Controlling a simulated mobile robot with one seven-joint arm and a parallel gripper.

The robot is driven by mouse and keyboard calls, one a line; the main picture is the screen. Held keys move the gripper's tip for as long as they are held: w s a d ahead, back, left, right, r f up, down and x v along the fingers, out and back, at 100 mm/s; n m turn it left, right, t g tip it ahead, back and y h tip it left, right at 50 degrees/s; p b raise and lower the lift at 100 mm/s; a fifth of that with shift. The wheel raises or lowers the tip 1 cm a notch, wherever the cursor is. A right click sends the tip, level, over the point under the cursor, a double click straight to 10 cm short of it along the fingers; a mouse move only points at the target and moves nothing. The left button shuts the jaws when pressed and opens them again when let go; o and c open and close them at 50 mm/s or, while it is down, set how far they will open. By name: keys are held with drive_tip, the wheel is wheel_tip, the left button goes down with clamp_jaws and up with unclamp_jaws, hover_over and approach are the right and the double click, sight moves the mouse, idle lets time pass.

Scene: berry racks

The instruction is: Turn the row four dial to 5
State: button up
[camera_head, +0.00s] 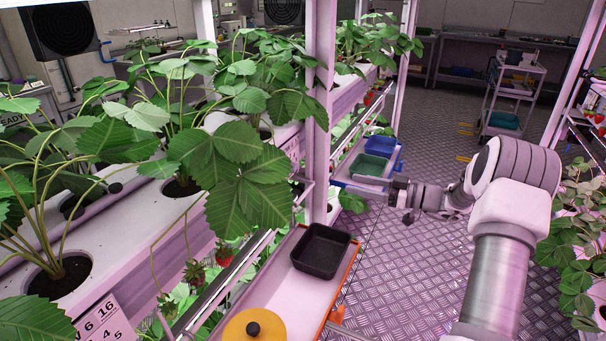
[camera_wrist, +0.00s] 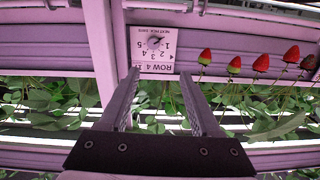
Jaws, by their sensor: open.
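The row four dial (camera_wrist: 155,43) shows in the wrist view as a small round knob on a white plate marked "ROW 4", with numbers up to 5. The plate appears upside down, and the knob's setting is too small to read. My gripper (camera_wrist: 160,74) is open and empty, its two fingers pointing toward the plate. The fingertips appear just short of the plate's lettered edge, and the knob lies beyond, roughly between their lines. No contact with the knob shows. In the head view my gripper (camera_head: 307,182) reaches left to the rack post; the dial is hidden there.
Strawberries (camera_wrist: 261,63) hang to the right of the plate, with leaves below. In the head view, a black tray (camera_head: 321,252) and yellow disc (camera_head: 240,330) sit on the near shelf. Green (camera_head: 370,165) and blue trays stand beyond my gripper.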

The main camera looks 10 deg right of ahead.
drive_tip(key=b, duration=0.1)
approach(298, 169)
drive_tip(key=shift+t, duration=0.3)
drive_tip(key=x, duration=0.8)
drive_tip(key=shift+s+a, duration=0.1)
drive_tip(key=shift+a, duration=0.2)
clamp_jaws()
